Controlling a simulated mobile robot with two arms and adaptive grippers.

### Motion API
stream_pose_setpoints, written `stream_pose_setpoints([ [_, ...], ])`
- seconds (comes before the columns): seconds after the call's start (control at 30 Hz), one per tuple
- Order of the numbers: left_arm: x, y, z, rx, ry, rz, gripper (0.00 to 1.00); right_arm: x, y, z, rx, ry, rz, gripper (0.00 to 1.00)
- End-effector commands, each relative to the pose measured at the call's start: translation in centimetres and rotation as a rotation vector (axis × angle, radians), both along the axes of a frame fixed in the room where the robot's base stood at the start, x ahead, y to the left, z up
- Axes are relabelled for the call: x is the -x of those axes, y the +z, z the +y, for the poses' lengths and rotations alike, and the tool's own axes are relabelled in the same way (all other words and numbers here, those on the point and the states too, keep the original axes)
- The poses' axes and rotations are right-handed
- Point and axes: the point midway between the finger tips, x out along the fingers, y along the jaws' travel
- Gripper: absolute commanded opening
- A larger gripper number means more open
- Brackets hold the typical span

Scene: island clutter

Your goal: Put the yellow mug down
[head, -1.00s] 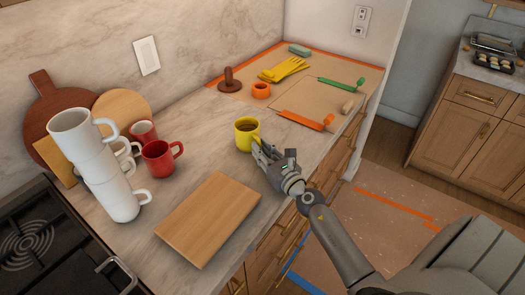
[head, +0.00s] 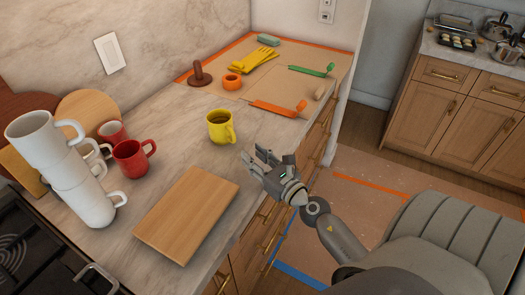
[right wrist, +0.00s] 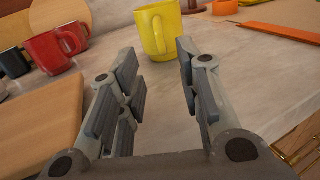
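The yellow mug (head: 221,127) stands upright on the marble counter (head: 205,157), with dark contents showing inside. It also shows in the right wrist view (right wrist: 158,30), beyond the fingertips, with its handle toward me. My right gripper (head: 256,157) is open and empty, in front of the mug and apart from it, near the counter's front edge. In the right wrist view its fingers (right wrist: 157,70) are spread with a clear gap between them. My left gripper is not in view.
A wooden board (head: 187,214) lies left of my right gripper. Red mugs (head: 132,157) and a stack of white mugs (head: 65,165) stand further left. An orange-handled tool (head: 278,108) and yellow gloves (head: 254,60) lie behind. Counter around the yellow mug is clear.

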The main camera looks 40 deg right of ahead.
Motion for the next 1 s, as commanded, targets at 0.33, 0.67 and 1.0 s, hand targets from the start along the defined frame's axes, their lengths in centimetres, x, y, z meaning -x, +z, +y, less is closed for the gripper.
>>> stream_pose_setpoints([
  [0.33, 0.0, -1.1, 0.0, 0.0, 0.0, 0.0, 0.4, 3.2, 0.0, 0.0, 0.001, -0.001, -0.001, 0.33],
  [0.67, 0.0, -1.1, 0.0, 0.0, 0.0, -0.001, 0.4, 3.2, 0.1, 0.0, 0.001, 0.0, -0.001, 0.33],
  [1.0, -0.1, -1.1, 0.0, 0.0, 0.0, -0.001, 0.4, 3.3, 0.5, -0.1, -0.04, -0.014, -0.016, 0.33],
])
